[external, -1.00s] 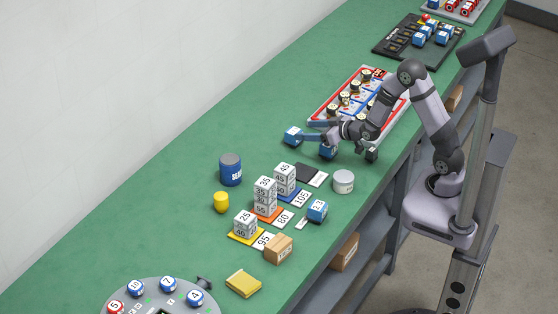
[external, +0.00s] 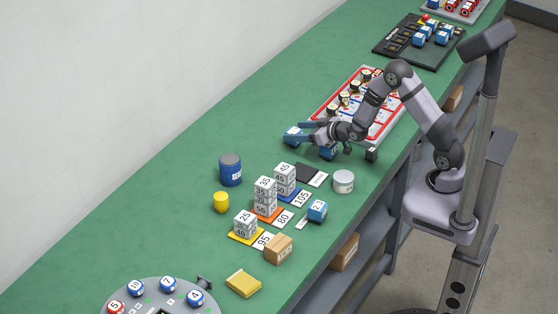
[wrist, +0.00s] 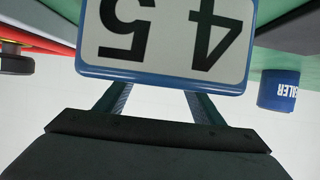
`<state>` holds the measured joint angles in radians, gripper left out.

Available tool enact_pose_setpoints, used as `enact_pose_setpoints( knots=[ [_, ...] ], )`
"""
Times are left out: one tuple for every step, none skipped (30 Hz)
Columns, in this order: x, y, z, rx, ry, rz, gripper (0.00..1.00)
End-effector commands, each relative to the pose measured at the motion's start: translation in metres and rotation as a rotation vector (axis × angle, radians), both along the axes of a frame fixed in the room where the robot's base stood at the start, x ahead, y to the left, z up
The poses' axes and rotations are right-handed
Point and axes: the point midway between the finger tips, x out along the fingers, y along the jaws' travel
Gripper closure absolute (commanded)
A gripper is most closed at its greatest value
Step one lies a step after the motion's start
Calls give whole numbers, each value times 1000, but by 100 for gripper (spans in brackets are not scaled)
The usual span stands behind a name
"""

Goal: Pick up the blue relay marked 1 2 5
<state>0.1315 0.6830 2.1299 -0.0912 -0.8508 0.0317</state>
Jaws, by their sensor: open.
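My gripper (external: 296,129) is open at a blue relay (external: 291,138) on the green bench. In the wrist view this relay (wrist: 165,35) fills the top, just ahead of the fingers, its white label upside down with a 4 and a 5 showing. I see no 1 2 5 on it, and part of its face is cut off by the frame. I cannot tell whether the fingers touch it. A second blue relay (external: 327,153) stands just below my wrist, its label not readable. Another blue relay (external: 317,211) stands nearer the front; its small marking is not clearly readable.
A red-edged tray (external: 385,133) lies behind my wrist. A blue drum (external: 230,170), also in the wrist view (wrist: 279,92), a yellow cylinder (external: 221,202), stacked numbered blocks (external: 265,195) and a grey tin (external: 344,182) stand in front. A black board (external: 395,45) holds more blue relays.

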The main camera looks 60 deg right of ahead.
Motion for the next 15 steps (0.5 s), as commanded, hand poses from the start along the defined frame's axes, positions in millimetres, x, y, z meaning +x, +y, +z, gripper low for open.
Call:
enact_pose_setpoints(
  knots=[
    [5, 0, -2, 0, 2, 0, 38],
    [8, 0, -3, 0, 1, 0, 38],
    [12, 0, -4, 0, 2, 0, 38],
    [14, -1, -5, 0, 2, 0, 38],
    [16, -1, -6, 0, 2, 0, 38],
    [18, -1, -7, 0, 1, 0, 38],
    [19, -1, -8, 0, 1, 0, 38],
    [20, -1, -8, 0, 1, 0, 38],
    [21, -1, -9, 0, 1, 0, 38],
    [21, -1, -9, 0, 1, 0, 38],
    [21, -1, -9, 0, 1, 0, 38],
    [21, -1, -9, 0, 1, 0, 38],
    [21, -1, -9, 0, 1, 0, 38],
    [21, -1, -9, 0, 1, 0, 38],
    [21, -1, -9, 0, 0, 0, 38]
  ],
)
